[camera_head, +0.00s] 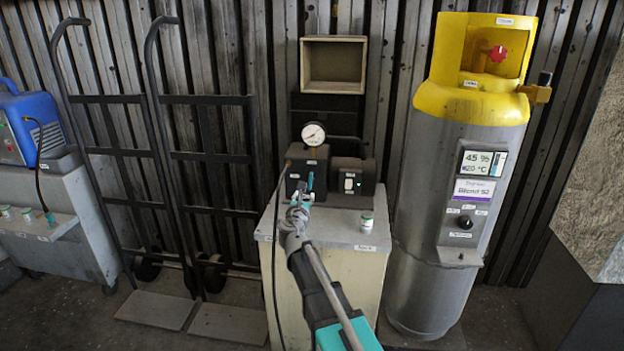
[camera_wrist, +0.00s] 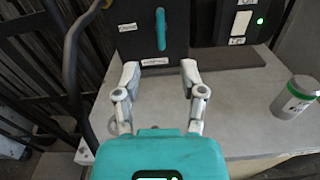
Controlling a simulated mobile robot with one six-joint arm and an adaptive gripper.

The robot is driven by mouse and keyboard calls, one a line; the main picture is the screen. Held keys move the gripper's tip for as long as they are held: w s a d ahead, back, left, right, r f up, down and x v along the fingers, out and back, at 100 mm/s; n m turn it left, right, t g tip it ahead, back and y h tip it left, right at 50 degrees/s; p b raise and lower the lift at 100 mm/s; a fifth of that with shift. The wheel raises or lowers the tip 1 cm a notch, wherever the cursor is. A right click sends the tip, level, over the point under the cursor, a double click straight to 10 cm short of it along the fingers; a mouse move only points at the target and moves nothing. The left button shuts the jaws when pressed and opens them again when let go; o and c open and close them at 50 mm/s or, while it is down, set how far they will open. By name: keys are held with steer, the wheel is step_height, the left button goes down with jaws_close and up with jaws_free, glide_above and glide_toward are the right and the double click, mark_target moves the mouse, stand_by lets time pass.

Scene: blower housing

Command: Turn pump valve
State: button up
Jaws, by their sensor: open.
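The pump (camera_head: 296,165) is a dark box with a round white gauge (camera_head: 313,133) on top, standing on a pale cabinet. Its valve is a teal lever (camera_head: 310,181) on the front face. In the wrist view the lever (camera_wrist: 161,28) hangs about vertical above a small white label. My gripper (camera_wrist: 160,68) is open and empty, its two pale fingers spread. The fingers point at the pump's front, with the lever between them in the picture and beyond the tips; no contact shows. In the head view my gripper (camera_head: 298,197) partly overlaps the pump's lower front.
A dark switch box (camera_head: 365,177) with a lit green light adjoins the pump. A dark hose (camera_wrist: 72,60) runs left. A yellow-topped cylinder (camera_head: 455,200) stands right, hand trucks (camera_head: 165,155) left.

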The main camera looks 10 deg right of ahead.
mark_target(311, 178)
steer(key=shift+w, duration=0.15)
steer(key=x, duration=1.3)
steer(key=shift+w+d, duration=0.15)
steer(key=shift+w, duration=0.1)
jaws_close()
steer(key=shift+d, duration=0.1)
